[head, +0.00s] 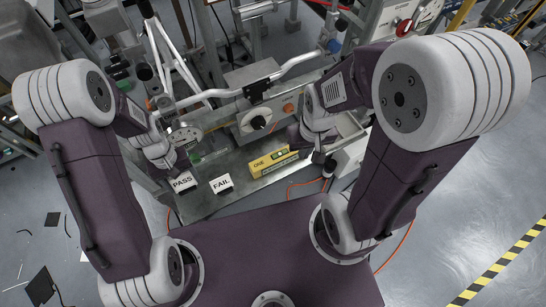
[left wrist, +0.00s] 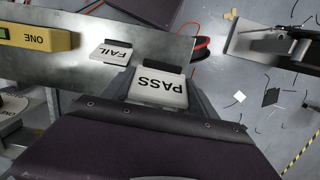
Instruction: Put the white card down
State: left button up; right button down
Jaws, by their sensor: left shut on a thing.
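Two white cards with black lettering are in view, one marked PASS (head: 183,182) and one marked FAIL (head: 221,184). My left gripper (head: 177,170) is shut on the PASS card, which also shows between its fingers in the left wrist view (left wrist: 158,88). The PASS card is at the left front part of the metal bench top (head: 205,205); I cannot tell whether it touches it. The FAIL card rests on the bench just to its right, and in the left wrist view (left wrist: 112,52). My right gripper (head: 318,152) is near the bench's right end; its fingers are too small to read.
A yellow device marked ONE (head: 273,163) sits on the bench right of the FAIL card. A grey test machine (head: 258,118) with a handlebar clamped above stands behind. Bare bench lies between the FAIL card and the yellow device. Orange cables hang near the bench's front.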

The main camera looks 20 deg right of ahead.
pick_arm(q)
jog(key=shift+s+f, duration=0.2)
jog(key=shift+f, duration=0.4)
jog(key=shift+r, duration=0.1)
jog(key=shift+s, duration=0.1)
jog(key=b, duration=0.1)
send_over(197, 199)
jog(key=f, duration=0.5)
jog(key=shift+w+a+f, duration=0.1)
jog(key=shift+w, duration=0.15)
jog(key=shift+w+f, duration=0.1)
jog(key=shift+f, duration=0.3)
notch_tip(197, 199, down, 4)
jog(key=shift+r+b, duration=0.1)
jog(key=shift+b, duration=0.4)
